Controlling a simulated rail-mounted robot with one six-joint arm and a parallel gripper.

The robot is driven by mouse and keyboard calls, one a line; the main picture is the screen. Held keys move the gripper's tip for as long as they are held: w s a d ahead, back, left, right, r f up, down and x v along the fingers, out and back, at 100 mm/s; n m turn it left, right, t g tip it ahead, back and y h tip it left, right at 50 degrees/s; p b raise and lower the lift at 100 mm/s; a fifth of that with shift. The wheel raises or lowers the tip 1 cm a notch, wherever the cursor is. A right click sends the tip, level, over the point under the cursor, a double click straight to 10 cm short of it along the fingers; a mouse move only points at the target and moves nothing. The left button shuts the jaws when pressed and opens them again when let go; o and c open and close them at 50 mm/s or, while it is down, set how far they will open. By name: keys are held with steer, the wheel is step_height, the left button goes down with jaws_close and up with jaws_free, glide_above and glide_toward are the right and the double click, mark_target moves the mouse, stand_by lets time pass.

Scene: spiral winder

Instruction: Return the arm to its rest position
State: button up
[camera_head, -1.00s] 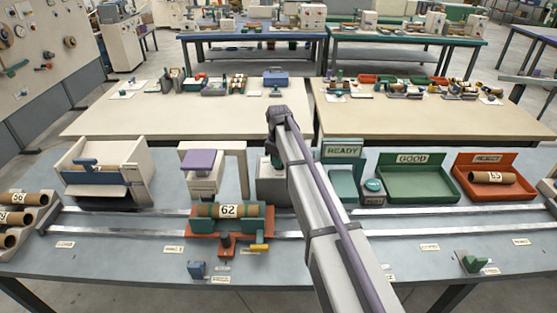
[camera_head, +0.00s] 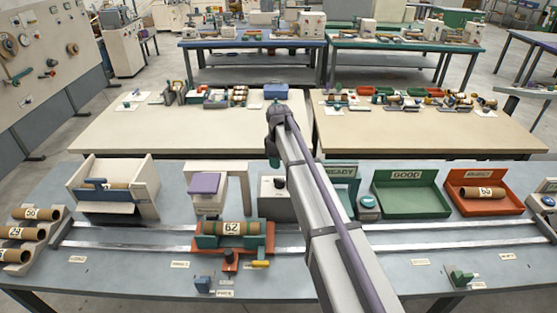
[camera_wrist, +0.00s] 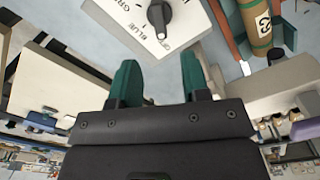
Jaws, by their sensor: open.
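My arm reaches out over the bench in the head view, and my gripper (camera_head: 275,160) hangs at its far end above the white dial box (camera_head: 272,188). In the wrist view the two teal fingers of my gripper (camera_wrist: 161,82) are apart with nothing between them. The dial box (camera_wrist: 130,18) with its black knob (camera_wrist: 158,14) lies beyond the fingertips, apart from them. A cardboard tube marked 62 (camera_head: 231,228) rests on the orange and green carriage on the rails, left of my arm.
The green GOOD tray (camera_head: 412,197) is empty. The orange REJECT tray (camera_head: 487,208) holds a tube marked 65 (camera_head: 485,192). A rack at the far left holds several tubes. A purple-topped unit (camera_head: 205,184) stands left of the dial box. My arm hides part of the READY stand (camera_head: 342,170).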

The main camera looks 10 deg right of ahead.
steer(key=shift+r, duration=0.65)
steer(key=s+f+m+b, duration=0.2)
steer(key=s+m, duration=0.3)
steer(key=s, duration=1.1)
steer(key=s+f+m+b, duration=0.3)
steer(key=s+m, duration=0.2)
steer(key=s, duration=1.1)
steer(key=shift+d, duration=0.2)
